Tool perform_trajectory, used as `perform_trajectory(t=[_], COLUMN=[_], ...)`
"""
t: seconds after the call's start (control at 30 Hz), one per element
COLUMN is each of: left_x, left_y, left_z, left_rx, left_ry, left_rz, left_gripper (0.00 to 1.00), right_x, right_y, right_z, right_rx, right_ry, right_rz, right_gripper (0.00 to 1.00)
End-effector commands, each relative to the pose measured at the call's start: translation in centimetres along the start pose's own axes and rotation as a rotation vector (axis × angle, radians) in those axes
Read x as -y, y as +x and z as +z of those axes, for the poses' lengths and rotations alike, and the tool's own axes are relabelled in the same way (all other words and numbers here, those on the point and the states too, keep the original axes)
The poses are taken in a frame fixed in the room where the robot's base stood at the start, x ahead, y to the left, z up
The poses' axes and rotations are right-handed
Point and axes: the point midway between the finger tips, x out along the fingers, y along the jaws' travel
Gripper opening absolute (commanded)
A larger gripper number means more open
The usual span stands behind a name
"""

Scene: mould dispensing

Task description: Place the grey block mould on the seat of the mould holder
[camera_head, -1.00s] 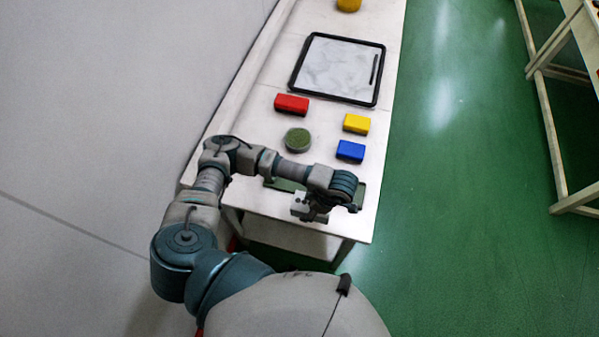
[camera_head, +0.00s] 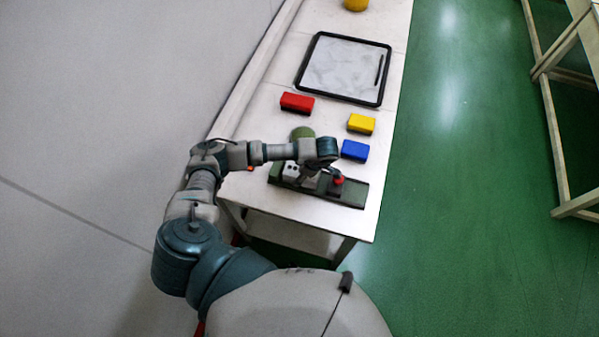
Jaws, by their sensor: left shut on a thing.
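The mould holder (camera_head: 350,195) is a long dark green base near the front edge of the white table, with a red knob on its right half. My left gripper (camera_head: 306,177) points down over the holder's left half, partly under my wrist. It is shut on the grey block mould (camera_head: 291,172), a small light grey block with dark holes. The mould appears at the holder's left half. I cannot tell whether it touches the seat, which is hidden under the mould and gripper. My right gripper is not in view.
A red block (camera_head: 297,102), a yellow block (camera_head: 361,124) and a blue block (camera_head: 354,150) lie beyond the holder. A green round dish (camera_head: 302,132) is partly hidden behind my wrist. A black-framed tray (camera_head: 343,68) lies farther back. The table's front right corner is clear.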

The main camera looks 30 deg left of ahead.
Motion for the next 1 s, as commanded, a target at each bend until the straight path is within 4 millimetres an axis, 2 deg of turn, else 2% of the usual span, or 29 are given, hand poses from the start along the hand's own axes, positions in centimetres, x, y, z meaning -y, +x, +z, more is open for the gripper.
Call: perform_trajectory(t=[0.2,0.23,0.3,0.63,0.73,0.87,1.0], left_x=[-0.1,0.0,0.0,-0.1,-0.1,-0.2,-0.2], left_y=[0.1,0.2,0.2,0.1,-0.5,-2.6,-5.9], left_z=[0.1,0.1,0.1,0.1,0.1,0.2,0.2], left_rx=[0.001,0.0,0.0,0.0,0.002,0.004,0.004], left_ry=[-0.002,-0.001,-0.001,-0.001,-0.001,-0.001,0.0], left_rz=[0.003,0.002,0.001,0.001,0.003,0.006,0.007], left_gripper=[0.0,0.76,0.93,0.93,0.93,0.93,0.93], right_x=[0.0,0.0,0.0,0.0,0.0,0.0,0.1], right_y=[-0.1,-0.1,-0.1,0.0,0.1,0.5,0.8], right_z=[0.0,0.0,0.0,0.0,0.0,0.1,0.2], right_rx=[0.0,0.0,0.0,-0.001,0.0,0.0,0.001], right_ry=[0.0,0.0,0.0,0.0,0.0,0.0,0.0], right_rz=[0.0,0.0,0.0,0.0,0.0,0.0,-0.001], right_gripper=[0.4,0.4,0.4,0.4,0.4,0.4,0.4])
